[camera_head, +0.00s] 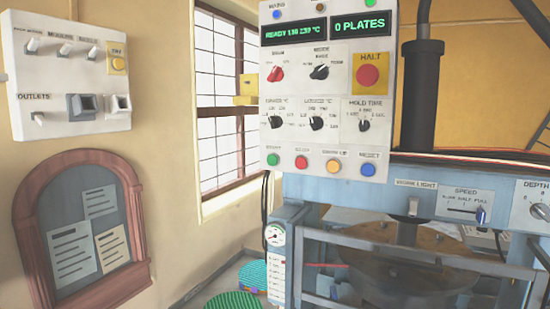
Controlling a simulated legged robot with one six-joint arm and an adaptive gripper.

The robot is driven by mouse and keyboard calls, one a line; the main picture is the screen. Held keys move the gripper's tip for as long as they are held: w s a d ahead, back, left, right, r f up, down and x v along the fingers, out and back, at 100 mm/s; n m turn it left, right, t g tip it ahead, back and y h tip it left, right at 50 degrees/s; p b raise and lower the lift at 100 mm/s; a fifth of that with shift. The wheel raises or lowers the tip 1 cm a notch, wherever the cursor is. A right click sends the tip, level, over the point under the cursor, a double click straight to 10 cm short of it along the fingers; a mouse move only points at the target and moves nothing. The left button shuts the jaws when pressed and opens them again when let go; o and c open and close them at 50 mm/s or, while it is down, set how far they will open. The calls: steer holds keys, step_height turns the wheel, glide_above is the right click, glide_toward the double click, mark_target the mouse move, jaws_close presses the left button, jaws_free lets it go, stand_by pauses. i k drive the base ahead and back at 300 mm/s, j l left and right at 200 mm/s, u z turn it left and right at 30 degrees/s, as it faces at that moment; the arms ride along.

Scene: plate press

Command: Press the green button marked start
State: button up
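The white control panel (330,95) stands upright above the blue press, right of the window. The green start button (273,160) is at the left end of the row along the panel's lower edge. A red button (302,162), an orange button (333,165) and a blue button (368,169) sit to its right. The label above the green button is small and blurred, but looks like START. The upper displays read READY with temperatures and 0 PLATES. My gripper is not in view.
A large red HALT button (368,75) on a yellow square and several knobs lie above the row. The press frame (400,200) has a guard rail in front. A switch box (72,75) and notice board (85,225) are on the left wall. Green round objects (234,301) stand low.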

mark_target(273, 160)
steer(key=k, duration=0.65)
steer(key=j+z, duration=0.25)
steer(key=j, duration=0.4)
steer(key=j+z, duration=0.25)
steer(key=j, duration=0.4)
steer(key=k, duration=0.05)
